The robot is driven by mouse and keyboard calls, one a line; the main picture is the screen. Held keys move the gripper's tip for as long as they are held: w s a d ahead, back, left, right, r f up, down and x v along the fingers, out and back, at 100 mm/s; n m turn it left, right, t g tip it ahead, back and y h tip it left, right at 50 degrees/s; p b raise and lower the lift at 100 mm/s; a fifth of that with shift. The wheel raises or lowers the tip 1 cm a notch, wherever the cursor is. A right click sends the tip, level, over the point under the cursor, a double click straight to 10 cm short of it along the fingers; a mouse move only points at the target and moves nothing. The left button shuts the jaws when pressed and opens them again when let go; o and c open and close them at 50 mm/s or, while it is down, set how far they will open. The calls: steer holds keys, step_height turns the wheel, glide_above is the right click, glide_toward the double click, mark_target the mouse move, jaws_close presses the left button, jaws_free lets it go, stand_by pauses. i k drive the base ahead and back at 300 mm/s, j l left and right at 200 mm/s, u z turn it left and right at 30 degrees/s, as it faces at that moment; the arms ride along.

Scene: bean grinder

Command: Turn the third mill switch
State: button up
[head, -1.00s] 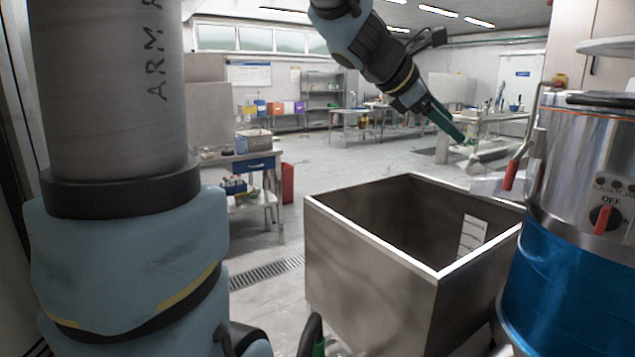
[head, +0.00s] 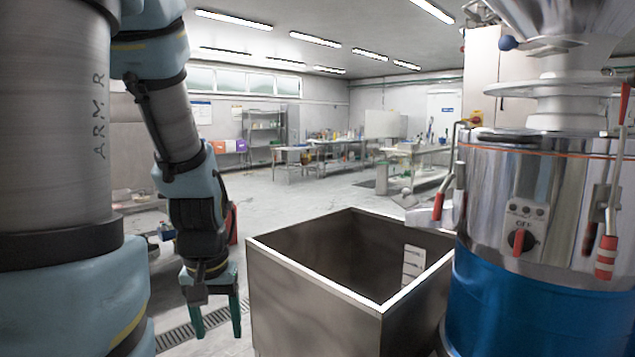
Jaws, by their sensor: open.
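The mill (head: 560,200) stands at the right, a polished steel drum with a blue lower part and a funnel above. On its front is a panel with a red-handled rotary switch (head: 520,242) under the word OFF; its red handle points down. Small round buttons sit above it. I cannot tell which switch counts as the third. My gripper (head: 217,322) hangs at the left, pointing down, with its two green fingers apart and empty. It is left of the bin and far from the mill.
An open steel bin (head: 305,302) stands between my gripper and the mill. Red-handled levers (head: 607,255) stick out from the mill's sides. Benches (head: 315,150) and shelves (head: 265,128) stand far back. The floor (head: 330,190) behind the bin is clear.

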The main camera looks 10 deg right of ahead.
mark_target(521, 240)
steer(key=z, duration=2)
steer(key=l+u, duration=0.1)
steer(key=l, duration=0.4)
steer(key=k, duration=0.05)
